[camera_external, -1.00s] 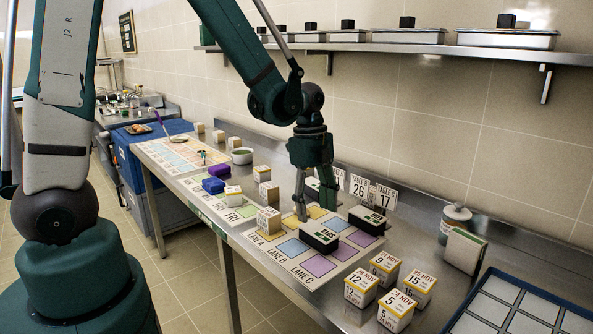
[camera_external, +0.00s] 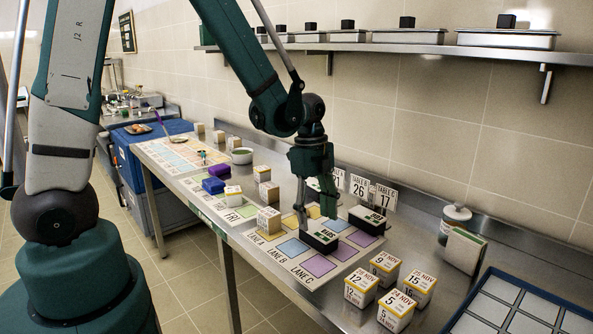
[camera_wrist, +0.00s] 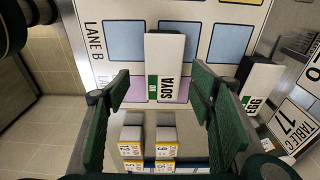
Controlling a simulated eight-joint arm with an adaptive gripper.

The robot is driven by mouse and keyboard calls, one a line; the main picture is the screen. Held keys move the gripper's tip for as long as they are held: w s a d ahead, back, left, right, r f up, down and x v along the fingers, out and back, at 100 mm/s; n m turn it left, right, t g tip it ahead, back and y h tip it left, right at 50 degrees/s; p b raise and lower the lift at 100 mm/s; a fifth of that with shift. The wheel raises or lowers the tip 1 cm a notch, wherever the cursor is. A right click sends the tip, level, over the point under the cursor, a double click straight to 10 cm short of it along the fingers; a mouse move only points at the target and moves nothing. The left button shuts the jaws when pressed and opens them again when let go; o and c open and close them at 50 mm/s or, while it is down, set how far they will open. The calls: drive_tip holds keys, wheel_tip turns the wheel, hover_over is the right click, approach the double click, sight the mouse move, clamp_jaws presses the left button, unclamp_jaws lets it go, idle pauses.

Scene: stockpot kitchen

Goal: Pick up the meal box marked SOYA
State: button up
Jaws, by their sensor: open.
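The meal box marked SOYA (camera_wrist: 165,62) shows its white lid with black lettering and a small green mark in the wrist view. In the external view it is the nearer dark box with a white-edged top (camera_external: 319,237), on the coloured lane mat. My gripper (camera_wrist: 160,95) is open, its green pads apart on either side of the SOYA box's marked end. In the external view my gripper (camera_external: 315,208) is low over this box, with one finger beyond it. I cannot tell whether the pads touch it.
A similar box marked EGG (camera_wrist: 256,90) stands close to the right finger in the wrist view; it also shows in the external view (camera_external: 367,220). Table number cards (camera_external: 359,187) stand behind. Several small dated tubs (camera_external: 385,267) and a blue tray (camera_external: 525,307) are in front.

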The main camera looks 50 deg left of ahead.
sight(318, 230)
drive_tip(key=shift+f, duration=0.15)
drive_tip(key=shift+w+d+f, duration=0.1)
drive_tip(key=shift+w+f, duration=0.05)
drive_tip(key=shift+f, duration=0.6)
drive_tip(key=shift+w+d+f, duration=0.1)
drive_tip(key=shift+w+f, duration=0.05)
drive_tip(key=shift+f, duration=0.6)
drive_tip(key=shift+d+f, duration=0.1)
drive_tip(key=shift+f, duration=0.85)
drive_tip(key=c, duration=1.2)
drive_tip(key=shift+o, duration=0.2)
drive_tip(key=shift+r, duration=0.1)
drive_tip(key=shift+r, duration=4.9)
